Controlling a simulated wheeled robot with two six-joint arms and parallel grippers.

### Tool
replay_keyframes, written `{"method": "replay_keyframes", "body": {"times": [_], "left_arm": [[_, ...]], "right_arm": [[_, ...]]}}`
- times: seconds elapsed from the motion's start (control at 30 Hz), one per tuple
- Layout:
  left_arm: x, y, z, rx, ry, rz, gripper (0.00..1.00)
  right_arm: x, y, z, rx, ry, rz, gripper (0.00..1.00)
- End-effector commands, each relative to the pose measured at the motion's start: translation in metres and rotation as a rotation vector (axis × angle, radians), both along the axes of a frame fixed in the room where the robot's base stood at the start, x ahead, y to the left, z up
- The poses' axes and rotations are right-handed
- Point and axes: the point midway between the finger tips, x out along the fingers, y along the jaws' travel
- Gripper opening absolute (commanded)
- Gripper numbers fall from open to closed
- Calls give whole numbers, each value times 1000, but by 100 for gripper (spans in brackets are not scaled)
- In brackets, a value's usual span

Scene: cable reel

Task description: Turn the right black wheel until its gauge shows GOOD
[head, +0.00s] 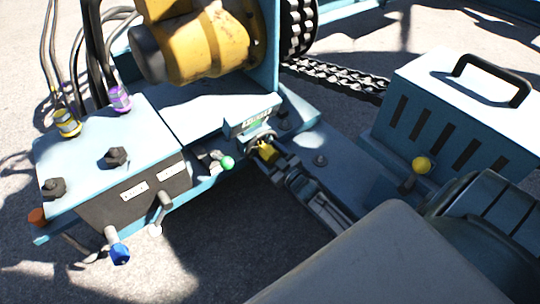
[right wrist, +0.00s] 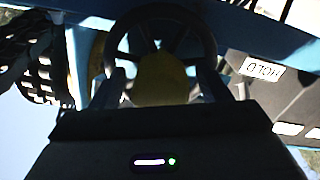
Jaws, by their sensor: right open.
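Two small black wheels stand on top of the blue box in the head view, the left one (head: 54,187) and the right one (head: 117,157). Two white gauge labels, left (head: 135,192) and right (head: 170,168), are on the box's dark front; their words are too small to read. My right gripper (head: 266,152) is open, away to the right of these wheels, at a yellow part under a small sign (head: 253,118). In the right wrist view its fingers (right wrist: 160,85) stand either side of a yellow hub (right wrist: 160,78), before a dark spoked ring (right wrist: 158,18). My left gripper is out of view.
A plate reading HOLD (right wrist: 264,69) shows upside down in the right wrist view. Blue (head: 120,253), green (head: 227,163) and yellow (head: 421,165) knobs stick out nearby. A vented case (head: 450,120) stands at the right. Cables rise from the box's back.

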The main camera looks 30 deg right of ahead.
Motion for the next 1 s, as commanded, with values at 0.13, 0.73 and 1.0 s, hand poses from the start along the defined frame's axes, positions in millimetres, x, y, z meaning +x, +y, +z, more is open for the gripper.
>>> {"method": "replay_keyframes", "body": {"times": [0.13, 0.73, 1.0], "left_arm": [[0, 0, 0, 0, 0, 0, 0], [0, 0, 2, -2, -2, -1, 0], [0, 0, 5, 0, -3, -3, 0]], "right_arm": [[0, 0, 0, 0, 0, 0, 52], [0, 0, 1, -76, -7, 0, 8], [0, 0, 1, -266, -23, 1, 8]]}}
